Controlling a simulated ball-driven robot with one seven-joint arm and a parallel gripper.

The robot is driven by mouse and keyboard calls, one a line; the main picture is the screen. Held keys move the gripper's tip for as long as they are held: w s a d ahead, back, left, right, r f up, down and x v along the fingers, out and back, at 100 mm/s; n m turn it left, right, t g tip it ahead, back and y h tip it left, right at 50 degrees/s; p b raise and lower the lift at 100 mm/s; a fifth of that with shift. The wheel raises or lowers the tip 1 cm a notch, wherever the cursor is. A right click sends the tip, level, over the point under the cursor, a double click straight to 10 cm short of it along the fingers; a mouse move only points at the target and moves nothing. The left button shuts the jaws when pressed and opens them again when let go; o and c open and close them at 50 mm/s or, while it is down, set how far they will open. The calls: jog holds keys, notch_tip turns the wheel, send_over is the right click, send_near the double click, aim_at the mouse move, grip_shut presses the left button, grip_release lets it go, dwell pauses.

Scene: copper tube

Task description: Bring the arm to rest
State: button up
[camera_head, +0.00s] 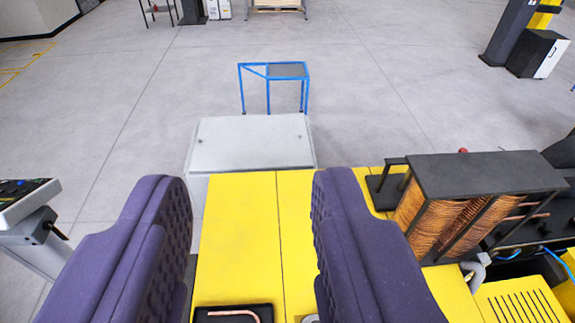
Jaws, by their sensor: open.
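My gripper (253,215) shows as two purple padded fingers in the lower half of the head camera view. The fingers are wide apart and nothing is between them in the grip. Below and beyond them is a yellow machine top (240,235). A copper tube (235,314) with a bend lies on a black plate (205,317) at the bottom edge, partly cut off by the frame. The rest of my arm is not in view.
A black-framed rack of copper coils (480,175) stands right of the right finger. A grey box (250,145) adjoins the yellow top's far end. A blue stand (287,72) is beyond it. A control panel (25,200) is at left. Grey floor lies open around.

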notch_tip(320, 180, down, 35)
jog(key=b, duration=3.4)
jog(key=shift+f+b, duration=0.2)
jog(key=shift+b, duration=0.15)
